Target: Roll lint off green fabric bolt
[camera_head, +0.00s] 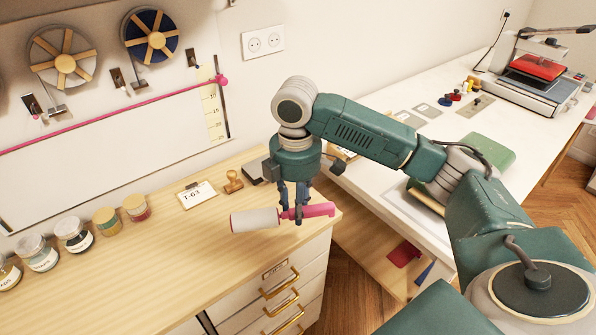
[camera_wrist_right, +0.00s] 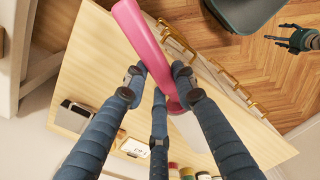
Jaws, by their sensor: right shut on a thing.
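The lint roller has a white roller head (camera_head: 255,220) and a pink handle (camera_head: 318,210). My right gripper (camera_head: 291,214) is shut on its handle and holds it above the front right corner of the wooden counter. The pink handle also shows between the fingers in the right wrist view (camera_wrist_right: 145,45). A green fabric bolt (camera_head: 490,150) lies on the white table to the right, partly hidden behind my right arm. A dark gripper, my left one (camera_wrist_right: 285,37), shows small at the right wrist view's upper right, with fingers spread and empty.
The wooden counter (camera_head: 130,265) bears several jars (camera_head: 75,234), a T-63 card (camera_head: 197,194) and a wooden stamp (camera_head: 232,181). Drawers with brass handles (camera_head: 280,285) are below. A heat press (camera_head: 535,75) stands at the white table's far end. The counter's middle is clear.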

